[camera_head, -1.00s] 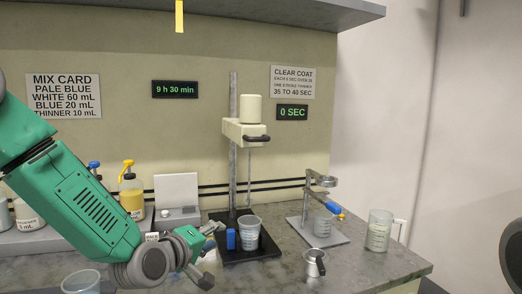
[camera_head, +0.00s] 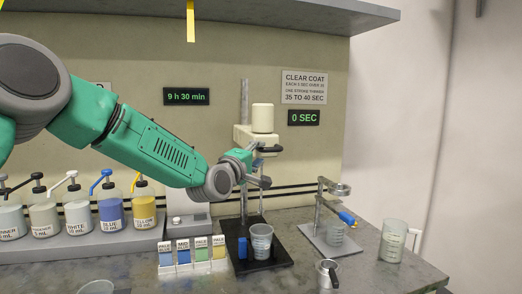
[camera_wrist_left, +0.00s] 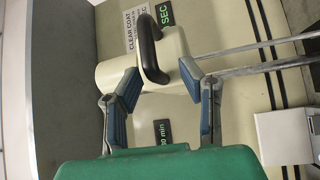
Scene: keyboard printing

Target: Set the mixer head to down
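The mixer head (camera_head: 262,118) is a cream block with a round motor housing, high on a metal post (camera_head: 244,100). Its black handle (camera_head: 269,149) is at the front, and it also shows in the left wrist view (camera_wrist_left: 149,48). A clear cup (camera_head: 261,243) stands below on the black mixer base (camera_head: 258,262). My left gripper (camera_head: 264,166) is at the mixer head's front, just below the handle. In the left wrist view its blue-padded fingers (camera_wrist_left: 160,82) are spread, with the lower end of the handle between their tips; contact cannot be told. My right gripper is not in view.
Pump bottles (camera_head: 110,208) stand on a grey shelf at the left. A small stand (camera_head: 325,238), a metal cup (camera_head: 327,275) and a clear jug (camera_head: 392,240) are to the right.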

